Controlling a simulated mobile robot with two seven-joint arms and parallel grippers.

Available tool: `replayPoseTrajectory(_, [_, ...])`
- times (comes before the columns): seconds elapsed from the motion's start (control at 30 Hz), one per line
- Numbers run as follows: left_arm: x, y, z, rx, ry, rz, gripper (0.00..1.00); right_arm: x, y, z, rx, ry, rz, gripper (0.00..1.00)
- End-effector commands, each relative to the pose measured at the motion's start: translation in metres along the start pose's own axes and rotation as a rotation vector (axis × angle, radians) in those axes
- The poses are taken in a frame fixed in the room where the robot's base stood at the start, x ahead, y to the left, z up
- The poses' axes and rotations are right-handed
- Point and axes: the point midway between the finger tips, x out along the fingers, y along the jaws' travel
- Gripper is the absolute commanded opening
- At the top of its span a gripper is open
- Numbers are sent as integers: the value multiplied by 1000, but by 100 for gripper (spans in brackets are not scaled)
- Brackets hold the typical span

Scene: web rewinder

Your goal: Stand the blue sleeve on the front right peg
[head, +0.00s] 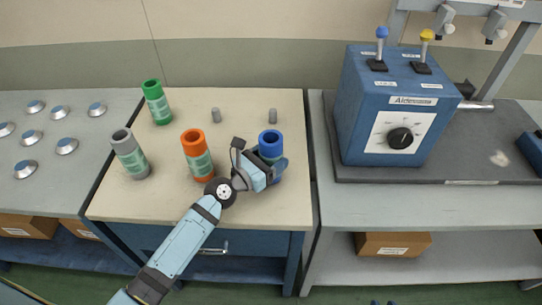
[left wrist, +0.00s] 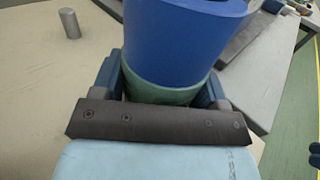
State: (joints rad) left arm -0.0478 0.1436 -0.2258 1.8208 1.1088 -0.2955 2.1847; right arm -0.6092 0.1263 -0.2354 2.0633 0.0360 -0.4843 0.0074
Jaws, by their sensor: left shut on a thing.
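The blue sleeve (head: 270,139) is at the right side of the beige tabletop, roughly upright. My left gripper (head: 262,172) is shut on it, low on its side. In the left wrist view the blue sleeve (left wrist: 185,40) stands between the two fingers, with its green band at finger height. Two bare grey pegs, the left one (head: 215,114) and the right one (head: 272,116), stand at the back of the tabletop. No front right peg shows; the sleeve and gripper cover that area. I cannot tell whether the sleeve's bottom touches anything.
An orange sleeve (head: 196,152) stands left of the gripper. A grey sleeve (head: 128,152) and a green sleeve (head: 156,101) stand along the left side of the beige tabletop (head: 265,211). A blue control box (head: 399,105) is on the right bench, across a narrow gap.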

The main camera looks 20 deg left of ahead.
Motion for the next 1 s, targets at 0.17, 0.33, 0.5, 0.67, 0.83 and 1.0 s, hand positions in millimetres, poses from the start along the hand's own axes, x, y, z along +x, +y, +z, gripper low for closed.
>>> replayPoseTrajectory(0.17, [0,0,0,0,-1,0,92,2,1,-2,-1,4,1,32])
replayPoseTrajectory(0.33, [0,0,-1,0,-1,0,97,2,0,-3,2,7,1,32])
replayPoseTrajectory(0.5, [0,0,-2,0,1,0,97,3,-1,-4,4,9,1,32])
replayPoseTrajectory(0.67, [-16,0,-3,0,3,0,97,0,-3,-9,0,18,-1,32])
replayPoseTrajectory(0.83, [-54,0,-3,1,4,-1,97,1,-4,-7,1,16,-2,32])
replayPoseTrajectory(1.0, [-94,0,-4,1,3,-1,97,2,-3,-1,-3,12,-3,32])
